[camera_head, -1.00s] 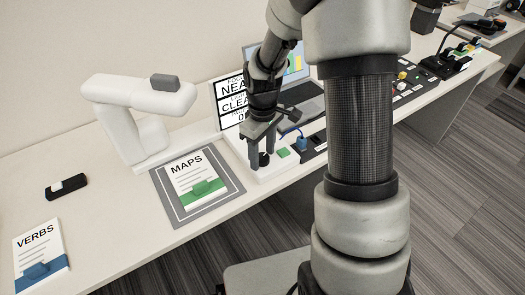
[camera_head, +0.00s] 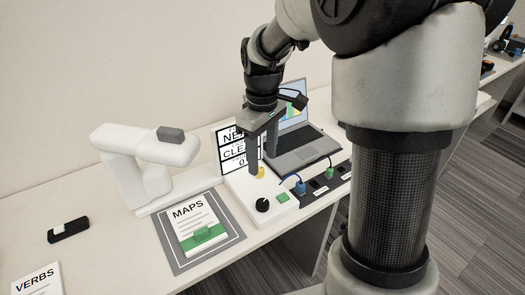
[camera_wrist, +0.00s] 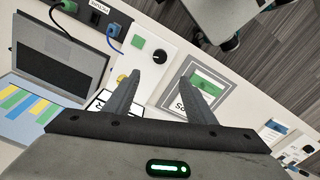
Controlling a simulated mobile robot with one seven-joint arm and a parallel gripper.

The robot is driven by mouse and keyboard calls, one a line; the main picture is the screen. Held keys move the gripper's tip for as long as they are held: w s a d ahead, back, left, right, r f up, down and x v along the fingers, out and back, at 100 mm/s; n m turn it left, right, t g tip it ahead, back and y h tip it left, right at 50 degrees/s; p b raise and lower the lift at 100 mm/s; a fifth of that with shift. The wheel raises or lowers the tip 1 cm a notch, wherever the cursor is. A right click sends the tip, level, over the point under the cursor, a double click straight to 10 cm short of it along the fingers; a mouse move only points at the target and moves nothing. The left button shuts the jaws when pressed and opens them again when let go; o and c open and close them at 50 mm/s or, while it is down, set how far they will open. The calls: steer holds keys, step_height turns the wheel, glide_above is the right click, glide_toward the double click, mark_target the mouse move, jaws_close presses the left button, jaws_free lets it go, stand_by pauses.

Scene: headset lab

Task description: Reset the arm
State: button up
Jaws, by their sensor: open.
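My gripper (camera_head: 262,158) is open, with its two dark fingers pointing down and apart, above the white control box (camera_head: 238,187) and in front of the sign (camera_head: 229,150). Nothing shows between the fingers. The wrist view shows my open gripper (camera_wrist: 158,82), with the black knob (camera_wrist: 161,56) and the green button (camera_wrist: 138,42) beyond the fingertips. My arm hides part of the table's right side.
An open laptop (camera_head: 297,140) stands behind the box. A black socket strip (camera_head: 322,183) with blue and green plugs lies right of it. A MAPS booklet (camera_head: 192,212) lies on a grey mat (camera_head: 166,235). A white arm-shaped device (camera_head: 140,150) stands left, near a small black item (camera_head: 68,231).

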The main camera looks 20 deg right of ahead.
steer(key=shift+r, duration=0.25)
steer(key=s+r+m+t, duration=0.35)
steer(key=s+r, duration=0.25)
steer(key=s, duration=0.3)
steer(key=s+r+m+t, duration=0.2)
steer(key=s+r+m, duration=0.3)
steer(key=s, duration=0.5)
step_height(320, 180, up, 13)
steer(key=p, duration=1.3)
steer(key=shift+w+a+r+n+p, duration=0.2)
steer(key=shift+w+a+n+p, duration=0.05)
steer(key=shift+n+p, duration=0.1)
stand_by(0.4)
